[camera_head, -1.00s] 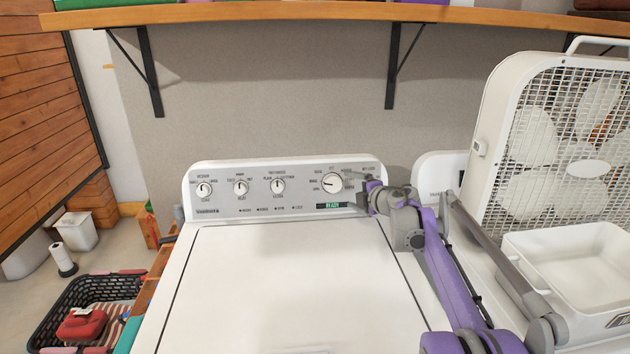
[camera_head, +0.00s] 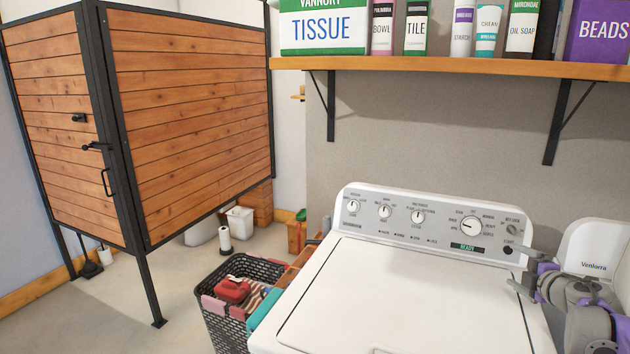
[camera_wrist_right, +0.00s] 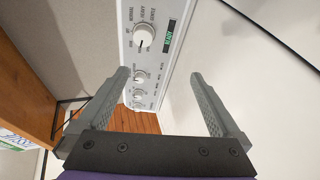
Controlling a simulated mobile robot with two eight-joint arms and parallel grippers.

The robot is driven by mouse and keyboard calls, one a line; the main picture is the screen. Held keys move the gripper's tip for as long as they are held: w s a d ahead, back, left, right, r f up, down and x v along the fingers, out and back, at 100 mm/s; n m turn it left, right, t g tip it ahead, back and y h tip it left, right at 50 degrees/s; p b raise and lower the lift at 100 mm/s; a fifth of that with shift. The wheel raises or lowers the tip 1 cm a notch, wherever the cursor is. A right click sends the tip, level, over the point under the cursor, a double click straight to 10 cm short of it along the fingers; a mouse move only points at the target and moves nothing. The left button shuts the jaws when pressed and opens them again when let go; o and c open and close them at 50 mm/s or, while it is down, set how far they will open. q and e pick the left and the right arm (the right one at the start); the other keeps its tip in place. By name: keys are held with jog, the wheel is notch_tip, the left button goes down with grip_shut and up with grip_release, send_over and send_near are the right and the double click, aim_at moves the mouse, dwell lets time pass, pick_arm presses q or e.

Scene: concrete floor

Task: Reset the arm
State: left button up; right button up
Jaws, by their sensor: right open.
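My right gripper (camera_head: 524,271) is at the right side of the head view, in front of the right end of the washer's control panel. In the right wrist view my right gripper (camera_wrist_right: 160,85) shows two grey fingers spread wide with nothing between them. The white washer (camera_head: 400,300) has its lid shut. Its panel (camera_head: 430,222) carries several knobs and a green display reading READY; the panel also shows beyond the fingers in the right wrist view (camera_wrist_right: 150,65). My purple and grey right arm enters at the right edge. My left gripper is not in view.
A black basket (camera_head: 225,305) with a red item (camera_head: 232,289) stands left of the washer. A shelf (camera_head: 440,68) with a tissue box (camera_head: 322,25) and bottles runs above. A wooden stall (camera_head: 190,120) stands at the left. The floor (camera_head: 130,310) before it is open.

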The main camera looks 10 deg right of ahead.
jog(key=s+a+r+m+h+p, duration=0.2)
jog(key=a+r+m, duration=0.15)
jog(key=a, duration=0.25)
jog(key=s+a+r+m+h+p, duration=0.2)
jog(key=s+a+r+m+h, duration=0.1)
jog(key=a+m, duration=0.25)
pick_arm(q)
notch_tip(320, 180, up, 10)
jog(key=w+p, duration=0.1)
jog(key=p, duration=0.3)
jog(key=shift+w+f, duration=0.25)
pick_arm(e)
jog(key=s+a+f+m+g+y, duration=0.3)
jog(key=s+a+f+g, duration=0.1)
jog(key=s+a+f, duration=0.6)
jog(key=s+a+f+m+g+y, duration=0.3)
jog(key=s+a+f, duration=0.7)
jog(key=s+a, duration=0.6)
jog(key=shift+s+a+m+g+y, duration=0.25)
jog(key=shift+s+m+g+y, duration=0.25)
jog(key=shift+s+g, duration=0.45)
jog(key=shift+s+d, duration=0.1)
